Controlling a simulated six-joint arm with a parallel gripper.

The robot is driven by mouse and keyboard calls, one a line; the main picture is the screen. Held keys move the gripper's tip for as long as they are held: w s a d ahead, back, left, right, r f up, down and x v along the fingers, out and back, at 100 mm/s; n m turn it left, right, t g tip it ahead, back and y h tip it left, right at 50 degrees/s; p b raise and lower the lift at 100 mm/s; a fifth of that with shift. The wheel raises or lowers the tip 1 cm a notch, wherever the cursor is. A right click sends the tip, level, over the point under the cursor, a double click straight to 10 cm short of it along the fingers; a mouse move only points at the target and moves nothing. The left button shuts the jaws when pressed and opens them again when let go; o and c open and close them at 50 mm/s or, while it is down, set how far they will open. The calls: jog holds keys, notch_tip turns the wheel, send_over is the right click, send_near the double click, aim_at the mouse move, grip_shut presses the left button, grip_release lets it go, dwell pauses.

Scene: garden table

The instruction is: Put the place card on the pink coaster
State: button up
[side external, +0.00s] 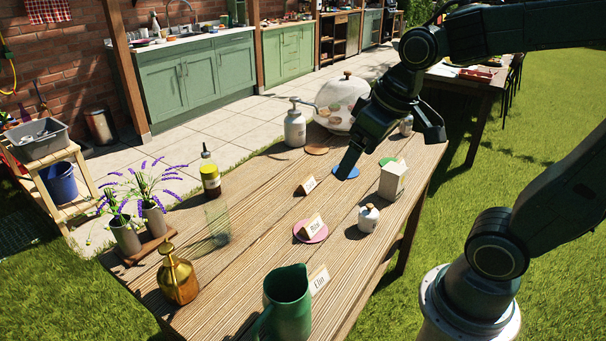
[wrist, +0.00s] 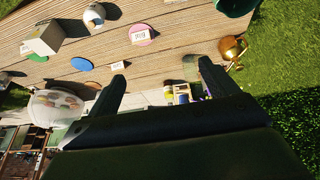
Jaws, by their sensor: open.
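The pink coaster (side external: 313,239) lies on the wooden table, and a tent-shaped place card (side external: 313,223) with dark lettering stands on it. The same coaster (wrist: 141,27) and card (wrist: 139,36) show in the wrist view. A second place card (side external: 307,185) stands on bare wood farther back; it shows beside one fingertip in the wrist view (wrist: 117,65). A third card (side external: 318,280) stands by the green jug, partly hidden. My gripper (side external: 394,146) is open and empty above the far part of the table, fingers wide apart (wrist: 162,66), clear of the coaster and its card.
A blue coaster (side external: 346,172) lies near my gripper, with a pale box (side external: 393,182) and a white jar (side external: 368,218) nearby. The green jug (side external: 288,305), gold bottle (side external: 178,279), clear glass (side external: 217,222) and yellow bottle (side external: 210,178) stand toward the front and left.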

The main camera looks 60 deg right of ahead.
jog(key=s+a+r+t, duration=0.1)
jog(key=s, duration=0.6)
jog(key=shift+a+r, duration=0.3)
jog(key=shift+a, duration=0.05)
